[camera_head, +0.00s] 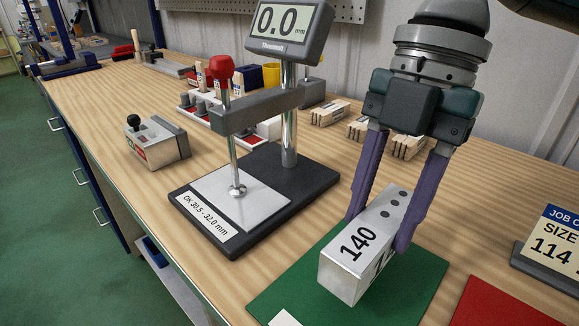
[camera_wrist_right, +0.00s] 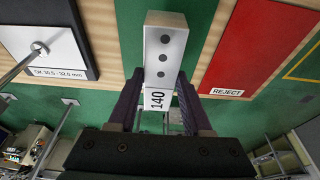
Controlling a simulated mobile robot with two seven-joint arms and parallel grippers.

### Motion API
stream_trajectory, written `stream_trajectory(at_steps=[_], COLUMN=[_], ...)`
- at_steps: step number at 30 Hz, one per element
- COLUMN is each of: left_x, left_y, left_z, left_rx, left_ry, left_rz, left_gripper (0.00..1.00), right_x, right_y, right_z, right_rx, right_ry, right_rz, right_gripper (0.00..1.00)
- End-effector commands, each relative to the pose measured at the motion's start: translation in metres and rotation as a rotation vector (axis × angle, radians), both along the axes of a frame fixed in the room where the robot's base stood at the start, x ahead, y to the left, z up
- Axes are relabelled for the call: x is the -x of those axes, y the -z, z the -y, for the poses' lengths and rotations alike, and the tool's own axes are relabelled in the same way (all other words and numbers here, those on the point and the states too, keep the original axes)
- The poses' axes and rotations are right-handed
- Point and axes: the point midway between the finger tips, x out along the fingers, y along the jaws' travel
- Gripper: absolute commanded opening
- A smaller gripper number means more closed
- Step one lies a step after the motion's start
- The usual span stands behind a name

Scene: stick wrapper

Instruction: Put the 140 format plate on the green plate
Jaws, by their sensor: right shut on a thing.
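The 140 format plate (camera_head: 345,270) is a silver block marked 140 with dark round holes along its top. My right gripper (camera_head: 378,228) points down with its purple fingers shut on the block's two sides. The block also shows between the fingers in the right wrist view (camera_wrist_right: 165,60). It is over the green plate (camera_head: 283,280), which spreads out around it at the table's front. Whether its underside touches the green plate, I cannot tell. The green plate also shows on both sides of the block in the wrist view (camera_wrist_right: 200,22). My left gripper is not in view.
A gauge stand with a dark base (camera_head: 310,180) and a digital display (camera_head: 278,28) stands left of the green plate. A red plate (camera_head: 500,305), marked REJECT in the wrist view, lies to the right. A job card stand (camera_head: 548,245) is at the right edge. Wooden blocks (camera_head: 400,145) lie behind.

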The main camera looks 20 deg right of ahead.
Motion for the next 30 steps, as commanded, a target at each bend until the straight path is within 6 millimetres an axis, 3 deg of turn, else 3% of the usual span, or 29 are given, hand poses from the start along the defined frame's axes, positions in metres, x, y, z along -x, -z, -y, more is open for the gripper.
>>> stream_trajectory(at_steps=[7, 19, 20, 27, 30], left_x=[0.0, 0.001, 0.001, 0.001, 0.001], left_y=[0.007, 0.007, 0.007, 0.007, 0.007], left_z=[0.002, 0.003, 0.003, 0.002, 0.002], left_rx=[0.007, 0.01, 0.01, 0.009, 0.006], left_ry=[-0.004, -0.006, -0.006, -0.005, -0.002], left_rz=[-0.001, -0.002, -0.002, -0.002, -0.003], left_gripper=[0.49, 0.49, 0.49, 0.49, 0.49], right_x=[0.001, 0.0, 0.0, 0.0, 0.0], right_y=[0.037, 0.042, 0.042, 0.042, 0.042], right_z=[0.0, 0.0, 0.0, 0.0, 0.0], right_rx=[0.0, 0.0, 0.001, 0.001, 0.001], right_ry=[0.001, 0.0, 0.0, 0.0, 0.0], right_rz=[-0.004, 0.0, -0.001, -0.001, -0.001], right_gripper=[0.0, 0.0, 0.53, 0.79, 0.79])
